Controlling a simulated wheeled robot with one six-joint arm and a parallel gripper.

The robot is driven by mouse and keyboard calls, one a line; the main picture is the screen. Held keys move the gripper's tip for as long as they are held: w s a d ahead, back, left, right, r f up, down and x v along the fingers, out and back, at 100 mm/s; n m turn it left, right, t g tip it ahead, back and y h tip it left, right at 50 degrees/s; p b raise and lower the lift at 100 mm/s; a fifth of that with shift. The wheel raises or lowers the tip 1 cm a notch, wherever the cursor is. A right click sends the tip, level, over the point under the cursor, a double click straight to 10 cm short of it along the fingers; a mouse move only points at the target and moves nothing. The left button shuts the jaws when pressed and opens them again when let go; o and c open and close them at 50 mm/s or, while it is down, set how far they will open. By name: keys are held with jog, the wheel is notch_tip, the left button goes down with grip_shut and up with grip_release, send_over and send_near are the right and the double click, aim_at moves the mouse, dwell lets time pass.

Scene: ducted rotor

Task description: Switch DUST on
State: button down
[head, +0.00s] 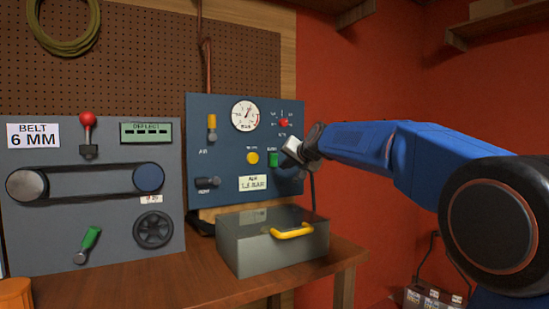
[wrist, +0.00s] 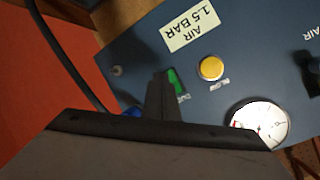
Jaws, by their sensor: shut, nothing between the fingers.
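The DUST switch is a small green rocker (head: 272,159) on the blue panel, with a small label above it in the head view. In the wrist view the green rocker (wrist: 176,79) is right beside my finger tips, which hide part of it. My gripper (head: 284,161) is shut and empty, in front of the panel just right of the rocker. In the wrist view its dark fingers (wrist: 160,80) point at the panel. I cannot tell whether they touch the rocker, nor which way it is tipped.
A yellow button (head: 253,158) is left of the rocker, and a gauge (head: 245,115) and red-pointer dial (head: 284,123) are above. A sign (head: 252,183) reads 1.5 BAR. A grey box (head: 270,248) with a yellow handle stands below. A belt panel (head: 110,215) is at left.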

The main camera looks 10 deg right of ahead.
aim_at(274, 160)
jog(key=shift+w+a+r, duration=0.2)
jog(key=shift+w+r, duration=0.1)
jog(key=shift+w, duration=0.3)
jog(key=shift+w+a+r, duration=0.15)
jog(key=shift+w+r, duration=0.1)
jog(key=shift+w, duration=0.3)
jog(key=shift+w+a+r, duration=0.2)
jog(key=shift+w+r, duration=0.1)
jog(key=shift+w, duration=0.3)
jog(key=shift+w, duration=0.15)
dwell(0.8)
jog(key=shift+w+a+r, duration=0.15)
jog(key=shift+w+r, duration=0.05)
jog(key=shift+w+a+r, duration=0.1)
jog(key=shift+w+r, duration=0.1)
jog(key=shift+w, duration=0.2)
dwell(0.9)
jog(key=shift+s, duration=0.1)
jog(key=shift+s+d+f, duration=0.25)
jog(key=shift+s+f, duration=0.15)
jog(key=shift+s, duration=0.3)
dwell(0.3)
